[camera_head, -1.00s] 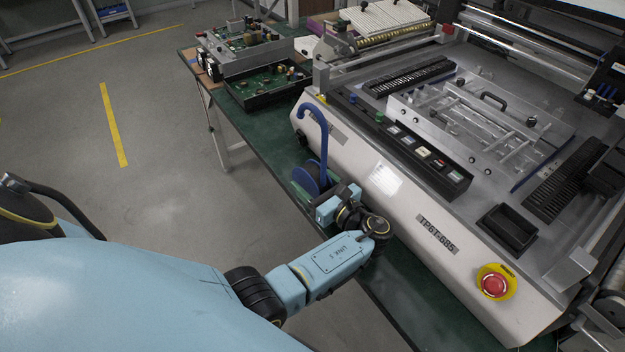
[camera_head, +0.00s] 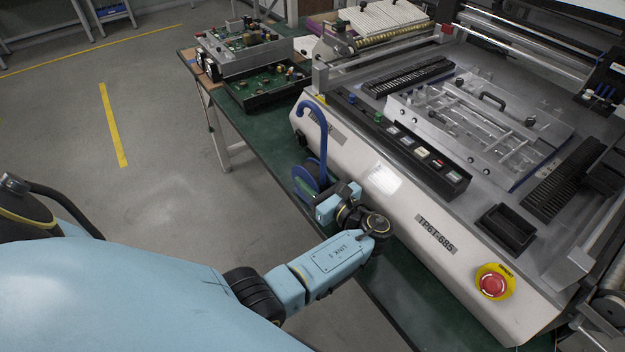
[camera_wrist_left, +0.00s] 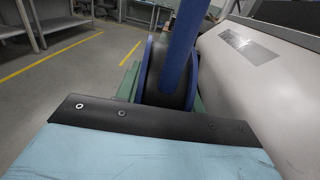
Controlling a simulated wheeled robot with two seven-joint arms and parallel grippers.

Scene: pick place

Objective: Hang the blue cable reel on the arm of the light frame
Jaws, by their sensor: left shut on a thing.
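The blue cable reel (camera_head: 301,175) has blue discs, a dark core and a tall blue shaft that ends in a hook at the top. It stands upright by the front of the white machine, over the green table's edge. My left gripper (camera_head: 327,203) is shut on the reel at its low near side; the fingertips are largely hidden. In the left wrist view the reel (camera_wrist_left: 154,72) and its shaft rise just beyond my dark gripper body. I cannot make out a light frame or its arm in either view. My right gripper is out of view.
The white machine (camera_head: 400,215) with a red stop button (camera_head: 491,284) stands close on the right. Circuit boards in trays (camera_head: 262,88) lie on the green table (camera_head: 245,130) further back. The floor (camera_head: 165,150) left of the table is clear.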

